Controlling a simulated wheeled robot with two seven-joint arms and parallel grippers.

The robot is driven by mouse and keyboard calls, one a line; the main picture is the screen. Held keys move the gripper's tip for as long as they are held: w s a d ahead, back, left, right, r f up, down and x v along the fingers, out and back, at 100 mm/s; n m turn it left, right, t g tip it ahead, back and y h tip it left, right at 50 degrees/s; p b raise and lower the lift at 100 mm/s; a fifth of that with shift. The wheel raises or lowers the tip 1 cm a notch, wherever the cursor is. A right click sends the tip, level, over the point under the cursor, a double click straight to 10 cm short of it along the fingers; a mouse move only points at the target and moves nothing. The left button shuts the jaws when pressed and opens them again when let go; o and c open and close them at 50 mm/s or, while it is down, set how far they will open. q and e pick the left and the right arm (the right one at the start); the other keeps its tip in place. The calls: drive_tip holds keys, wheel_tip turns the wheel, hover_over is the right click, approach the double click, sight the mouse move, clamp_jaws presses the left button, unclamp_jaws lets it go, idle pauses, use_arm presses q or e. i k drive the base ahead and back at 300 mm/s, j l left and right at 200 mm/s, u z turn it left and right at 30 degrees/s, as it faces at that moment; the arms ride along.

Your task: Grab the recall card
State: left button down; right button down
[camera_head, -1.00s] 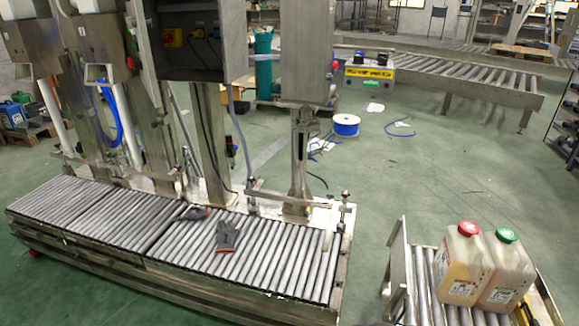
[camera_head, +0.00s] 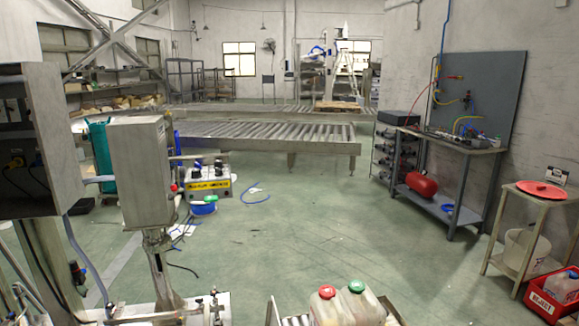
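A small dark-and-white card-like sign (camera_head: 557,174) stands on the small side table at the far right, behind a red round lid. It may be the recall card, but its print is too small to read. Neither of my grippers is in view.
The small table (camera_head: 541,203) holds the red lid (camera_head: 541,189). A red reject crate (camera_head: 545,305) with containers is on the floor beside it. A workbench (camera_head: 450,143) stands along the right wall. Two jugs with red and green caps (camera_head: 345,308) are at the bottom.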

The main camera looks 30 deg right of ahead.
sight(555, 175)
drive_tip(key=l+z, duration=0.2)
drive_tip(key=i+l+z, duration=0.2)
drive_tip(key=l, duration=0.2)
drive_tip(key=i+l+z, duration=0.1)
drive_tip(key=l+z, duration=0.3)
drive_tip(key=i+l+z, duration=0.1)
drive_tip(key=z, duration=0.3)
drive_tip(key=i+l+z, duration=0.15)
drive_tip(key=l+z, duration=0.25)
drive_tip(key=i+l+z, duration=0.15)
drive_tip(key=z, duration=0.3)
drive_tip(key=i+l+z, duration=0.1)
drive_tip(key=i+z, duration=0.15)
drive_tip(key=z, duration=0.15)
drive_tip(key=i+l+z, duration=0.3)
drive_tip(key=i, duration=0.15)
drive_tip(key=i+z, duration=0.25)
drive_tip(key=i, duration=0.2)
drive_tip(key=i+j+u, duration=0.1)
drive_tip(key=i+u, duration=0.6)
drive_tip(key=i+l+u, duration=0.2)
drive_tip(key=i+u, duration=0.15)
drive_tip(key=i+j, duration=0.1)
drive_tip(key=i, duration=0.25)
drive_tip(key=i+j+z, duration=0.1)
drive_tip(key=i, duration=0.3)
drive_tip(key=i+j, duration=0.2)
drive_tip(key=i, duration=0.15)
drive_tip(key=l+z, duration=0.05)
